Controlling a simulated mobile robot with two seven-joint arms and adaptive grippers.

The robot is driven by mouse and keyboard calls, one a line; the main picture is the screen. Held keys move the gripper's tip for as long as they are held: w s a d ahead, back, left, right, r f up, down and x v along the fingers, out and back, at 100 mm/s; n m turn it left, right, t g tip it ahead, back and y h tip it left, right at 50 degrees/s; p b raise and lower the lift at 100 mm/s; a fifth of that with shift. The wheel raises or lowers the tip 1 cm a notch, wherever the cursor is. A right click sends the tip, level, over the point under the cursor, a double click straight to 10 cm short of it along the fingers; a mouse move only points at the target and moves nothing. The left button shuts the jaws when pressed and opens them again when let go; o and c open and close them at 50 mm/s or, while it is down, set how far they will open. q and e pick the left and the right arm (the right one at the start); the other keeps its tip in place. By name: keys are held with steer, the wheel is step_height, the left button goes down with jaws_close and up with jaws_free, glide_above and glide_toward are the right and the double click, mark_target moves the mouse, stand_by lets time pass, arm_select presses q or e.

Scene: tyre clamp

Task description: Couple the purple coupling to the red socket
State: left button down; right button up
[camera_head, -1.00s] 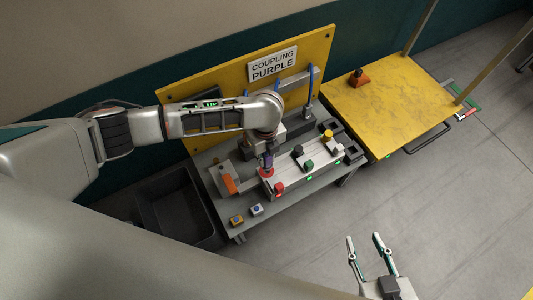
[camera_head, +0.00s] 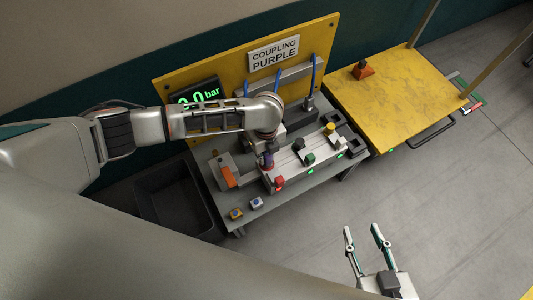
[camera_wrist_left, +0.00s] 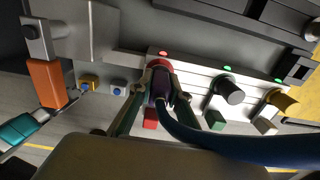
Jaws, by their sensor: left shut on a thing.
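The purple coupling (camera_head: 266,160) is held upright at the red end of the grey socket block. In the left wrist view the coupling (camera_wrist_left: 160,85) sits between my left fingers, with a blue hose trailing right. My left gripper (camera_wrist_left: 155,92) is shut on it; in the head view the gripper (camera_head: 266,153) is mostly hidden under its wrist. The red socket (camera_wrist_left: 160,64) shows as a red rim just behind the coupling, in line with it. I cannot tell whether it is fully seated. My right gripper (camera_head: 364,233) is open and empty over the floor.
A gauge (camera_head: 199,95) reads about 0.0 bar. A dark bin (camera_head: 172,203) and a yellow table (camera_head: 395,88) flank the bench.

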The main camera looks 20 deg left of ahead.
arm_select(q)
steer(key=shift+f, duration=0.45)
arm_select(e)
steer(key=shift+s+f, duration=0.3)
stand_by(0.3)
steer(key=shift+w, duration=0.15)
arm_select(q)
steer(key=c, duration=1.8)
jaws_free()
arm_select(e)
steer(key=shift+w+r, duration=0.15)
arm_select(q)
step_height(320, 180, up, 12)
